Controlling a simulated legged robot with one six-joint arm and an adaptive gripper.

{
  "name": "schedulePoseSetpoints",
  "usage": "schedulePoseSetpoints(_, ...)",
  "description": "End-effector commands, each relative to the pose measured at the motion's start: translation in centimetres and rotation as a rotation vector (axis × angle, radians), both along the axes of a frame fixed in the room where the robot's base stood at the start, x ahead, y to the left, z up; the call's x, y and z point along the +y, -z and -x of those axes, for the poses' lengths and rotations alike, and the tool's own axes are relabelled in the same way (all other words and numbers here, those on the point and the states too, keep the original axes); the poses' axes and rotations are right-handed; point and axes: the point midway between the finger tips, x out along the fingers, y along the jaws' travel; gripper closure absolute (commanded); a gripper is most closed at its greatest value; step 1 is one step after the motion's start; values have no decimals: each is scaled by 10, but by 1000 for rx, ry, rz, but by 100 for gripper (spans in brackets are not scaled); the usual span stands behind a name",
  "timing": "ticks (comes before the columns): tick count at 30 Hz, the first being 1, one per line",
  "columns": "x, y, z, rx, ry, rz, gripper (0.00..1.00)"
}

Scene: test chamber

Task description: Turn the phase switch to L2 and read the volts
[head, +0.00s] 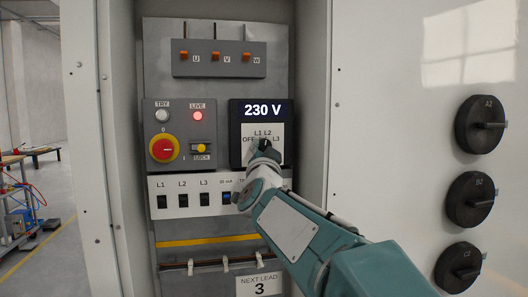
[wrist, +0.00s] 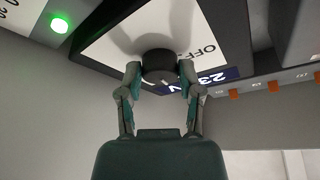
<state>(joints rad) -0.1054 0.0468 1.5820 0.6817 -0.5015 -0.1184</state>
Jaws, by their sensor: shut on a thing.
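The phase switch is a dark round knob on a white plate (head: 249,152) marked OFF, L1, L2 and L3. My gripper (head: 263,152) covers most of it in the head view. In the wrist view my gripper (wrist: 160,76) has one finger on each side of the knob (wrist: 158,61) and is shut on it. A small light mark shows on the knob, but I cannot tell which label it points to. The display (head: 264,110) above the plate reads 230 V. In the wrist view it is partly hidden behind the knob and fingers.
Left of the switch are a lit red LIVE lamp (head: 198,116) and a red-yellow rotary handle (head: 163,148). Breakers (head: 182,200) line the strip below. A green lamp (wrist: 60,25) glows in the wrist view.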

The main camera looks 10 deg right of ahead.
Motion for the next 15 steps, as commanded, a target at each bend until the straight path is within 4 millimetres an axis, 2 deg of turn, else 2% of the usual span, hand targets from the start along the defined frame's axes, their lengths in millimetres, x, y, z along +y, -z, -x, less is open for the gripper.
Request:
schedulePoseSetpoints(7,1,-1,0,-1,0,-138,100)
schedulePoseSetpoints(15,1,-2,0,-1,0,-205,100)
